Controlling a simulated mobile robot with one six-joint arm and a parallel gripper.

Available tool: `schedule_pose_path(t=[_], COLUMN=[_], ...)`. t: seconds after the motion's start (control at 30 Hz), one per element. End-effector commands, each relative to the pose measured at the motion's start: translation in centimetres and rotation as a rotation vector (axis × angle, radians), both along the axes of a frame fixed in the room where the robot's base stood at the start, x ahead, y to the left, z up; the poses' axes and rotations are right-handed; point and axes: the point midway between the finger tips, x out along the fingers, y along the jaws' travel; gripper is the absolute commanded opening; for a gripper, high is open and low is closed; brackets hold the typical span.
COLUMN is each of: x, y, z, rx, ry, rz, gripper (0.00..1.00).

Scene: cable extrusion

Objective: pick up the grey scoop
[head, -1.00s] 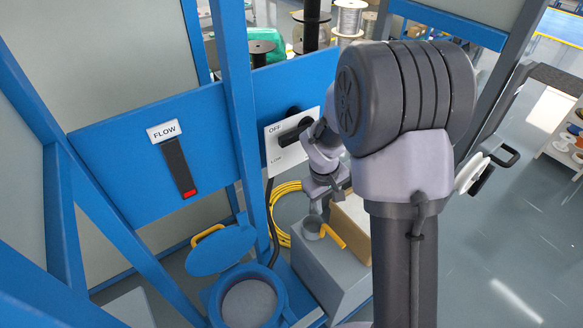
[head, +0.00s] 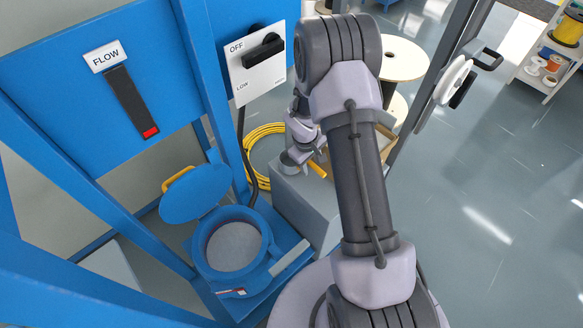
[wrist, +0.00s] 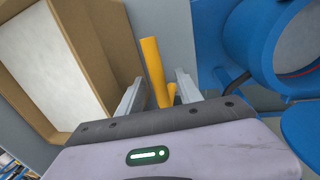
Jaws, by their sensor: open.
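The grey scoop (head: 291,160) stands on the grey block beside the blue hopper in the head view, partly covered by my wrist. Its yellow-orange handle (head: 317,169) sticks out to the lower right. In the wrist view the handle (wrist: 153,70) rises between the two fingers of my gripper (wrist: 158,92), with a gap on each side. My gripper is open and down at the scoop. The scoop's cup is hidden in the wrist view.
The open blue hopper (head: 206,246) stands left of the block (head: 300,205), its round lid (head: 196,193) raised. A cardboard box (wrist: 107,50) with pale contents lies close beside my gripper. A switch panel (head: 257,65) and a yellow cable coil (head: 255,150) are behind.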

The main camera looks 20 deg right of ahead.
Motion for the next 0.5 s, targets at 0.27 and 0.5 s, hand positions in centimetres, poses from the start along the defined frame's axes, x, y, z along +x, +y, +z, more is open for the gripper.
schedule_pose_path(t=[0.27,0.5], x=[0.04,0.03], y=[-0.05,-0.05], z=[-0.2,-0.19], rx=[0.0,0.0], ry=[0.0,0.0], rz=[0.0,0.0], gripper=[0.29,0.0])
